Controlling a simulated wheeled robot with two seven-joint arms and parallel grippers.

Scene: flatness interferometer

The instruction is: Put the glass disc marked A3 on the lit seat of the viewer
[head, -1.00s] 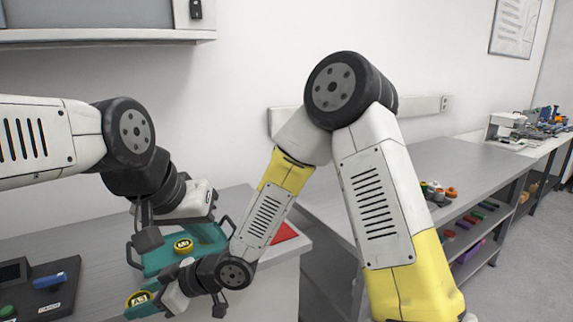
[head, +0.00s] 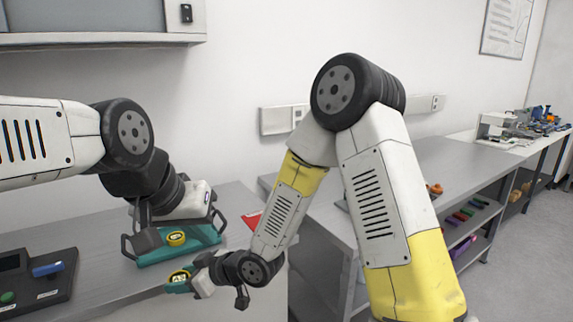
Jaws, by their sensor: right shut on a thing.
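A glass disc in a yellow ring marked A3 (head: 180,276) is at the tip of my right gripper (head: 184,281), which is shut on it in front of the teal tray. A small teal part shows around this disc; I cannot tell what it belongs to. A second yellow-ringed disc (head: 176,238), its mark hard to read, sits on the teal tray (head: 160,258). My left gripper (head: 184,228) is above and behind this tray; its fingers are partly hidden and I cannot tell if they touch anything. I do not see a lit seat.
A dark panel (head: 60,292) with a blue handle and a green button stands at the left. A grey shelf bench (head: 440,155) with coloured items stands at the right. Bare bench (head: 112,262) lies between panel and tray.

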